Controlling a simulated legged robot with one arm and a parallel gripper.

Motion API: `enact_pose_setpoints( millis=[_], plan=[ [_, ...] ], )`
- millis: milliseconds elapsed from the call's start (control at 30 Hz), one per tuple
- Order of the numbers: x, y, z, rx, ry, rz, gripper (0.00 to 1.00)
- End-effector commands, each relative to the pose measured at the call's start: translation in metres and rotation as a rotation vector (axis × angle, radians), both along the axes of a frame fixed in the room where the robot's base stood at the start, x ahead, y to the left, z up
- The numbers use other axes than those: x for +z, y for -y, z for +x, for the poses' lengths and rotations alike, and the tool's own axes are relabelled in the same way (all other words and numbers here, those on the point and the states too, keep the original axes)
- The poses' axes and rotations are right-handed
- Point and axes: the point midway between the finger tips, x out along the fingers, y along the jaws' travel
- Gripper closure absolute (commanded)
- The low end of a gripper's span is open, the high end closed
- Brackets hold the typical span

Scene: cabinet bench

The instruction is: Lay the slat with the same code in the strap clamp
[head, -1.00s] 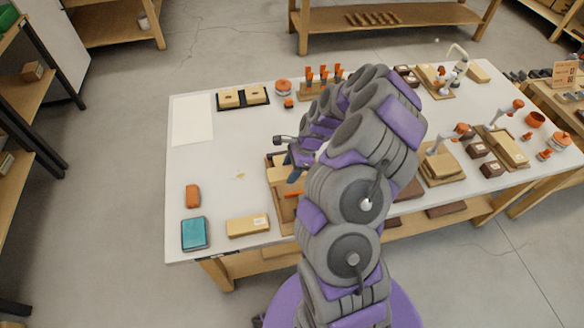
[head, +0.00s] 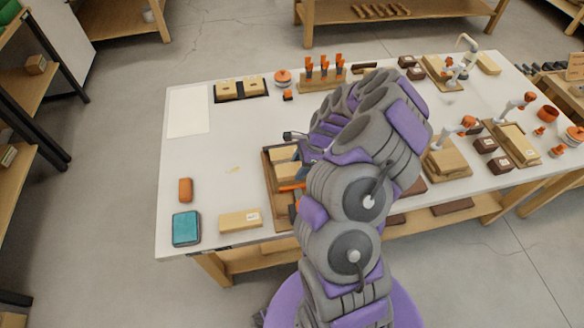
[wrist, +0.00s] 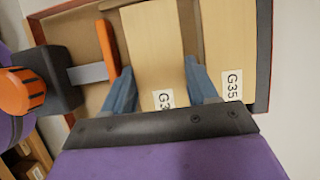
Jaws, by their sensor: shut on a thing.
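In the wrist view my gripper (wrist: 158,68) has its blue fingers on both sides of a pale wooden slat (wrist: 152,35) and is shut on it. The slat's label starts with "G3"; a finger and the gripper's edge hide the rest. A second slat (wrist: 228,45) with the label "G35" lies to its right. Both are at the shallow tray (wrist: 264,60), which shows left of my arm in the head view (head: 268,205). I cannot tell whether the held slat is clear of the tray floor. I cannot tell for sure which fixture is the strap clamp.
An orange knob (wrist: 20,92) with a dark block and grey bar sits at the tray's left side. A labelled block (head: 240,220), a teal box (head: 186,229) and an orange block (head: 185,190) lie left. Fixtures with orange handles (head: 467,122) stand right. The table's left middle is mostly clear.

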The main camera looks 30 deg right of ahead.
Motion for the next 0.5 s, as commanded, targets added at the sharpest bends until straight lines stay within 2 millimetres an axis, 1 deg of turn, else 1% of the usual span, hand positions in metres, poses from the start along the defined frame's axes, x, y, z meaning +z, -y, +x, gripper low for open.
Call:
enact_pose_setpoints(
  millis=[367,400,433,500],
  plan=[
    [0.003,-0.021,0.001,0.002,-0.002,-0.021,0.75],
    [0.004,-0.021,0.001,0.002,-0.002,-0.020,0.80],
    [0.004,-0.020,0.001,0.002,-0.002,-0.019,0.80],
    [0.004,-0.018,0.001,0.001,-0.001,-0.014,0.92]
  ],
)
